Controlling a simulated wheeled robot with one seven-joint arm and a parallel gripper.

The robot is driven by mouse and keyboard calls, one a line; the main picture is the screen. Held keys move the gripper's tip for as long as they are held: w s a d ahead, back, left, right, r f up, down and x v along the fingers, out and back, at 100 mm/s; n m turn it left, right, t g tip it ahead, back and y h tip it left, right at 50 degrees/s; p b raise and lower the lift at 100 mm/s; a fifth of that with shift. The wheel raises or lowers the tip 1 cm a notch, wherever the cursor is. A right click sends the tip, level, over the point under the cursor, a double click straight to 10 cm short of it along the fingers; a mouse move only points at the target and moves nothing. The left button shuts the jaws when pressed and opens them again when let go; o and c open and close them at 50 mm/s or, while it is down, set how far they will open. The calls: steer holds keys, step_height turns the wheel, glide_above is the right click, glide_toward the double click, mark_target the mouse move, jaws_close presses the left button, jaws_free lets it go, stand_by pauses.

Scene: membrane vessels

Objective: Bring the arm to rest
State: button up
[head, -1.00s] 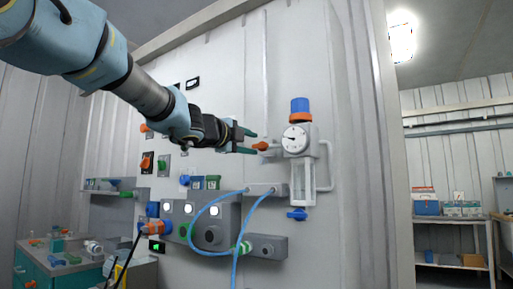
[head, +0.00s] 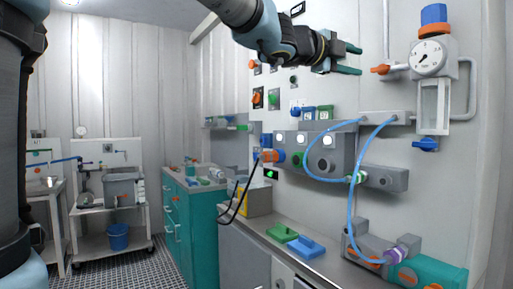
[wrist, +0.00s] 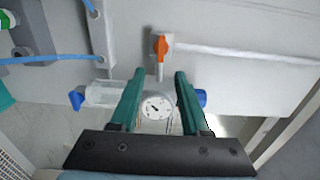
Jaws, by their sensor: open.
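My gripper (head: 351,58) is at the top of the head view, its two green fingers apart and empty, pointing right toward the wall panel. An orange-handled valve (head: 381,69) on the panel lies just right of the fingertips, with a visible gap. In the wrist view, my gripper (wrist: 157,88) shows its fingers spread wide, and the orange handle (wrist: 160,46) is beyond the tips, between them. The round gauge (wrist: 156,107) shows between the fingers. My arm comes in from the top of the head view.
The regulator with blue knob (head: 433,15) and gauge (head: 429,57) juts from the wall at right. Blue hoses (head: 352,215) loop below my gripper. A bench (head: 324,262) holds green and blue blocks. A teal cabinet (head: 190,225) and grey sink cart (head: 107,215) stand left, with open floor between.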

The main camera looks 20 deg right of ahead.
steer(key=w+a+f+n+t+y+p, duration=0.3)
steer(key=w+a+f+n+t+y, duration=0.35)
steer(key=w+a+f+n, duration=0.8)
steer(key=w+a+f+n+g+y+p, duration=0.1)
steer(key=w+a+f+n+y, duration=0.15)
steer(key=a+f, duration=0.3)
steer(key=w+a+f+n+y+p, duration=0.1)
steer(key=w+a+f+n+y, duration=0.1)
steer(key=a+f+y, duration=0.4)
steer(key=s+a+f+n+g+y+p, duration=0.1)
steer(key=s+a+f+n+g, duration=0.15)
steer(key=a+f+n, duration=0.35)
steer(key=s+a+f+n+g+p, duration=0.1)
steer(key=s+a+f, duration=0.25)
steer(key=a, duration=0.45)
steer(key=s+a+f+n+g+y+p, duration=0.1)
steer(key=s+a+f+n+g, duration=0.4)
steer(key=s, duration=0.7)
steer(key=shift+a+f+n, duration=0.5)
steer(key=shift+a+f, duration=0.3)
steer(key=shift+a, duration=0.3)
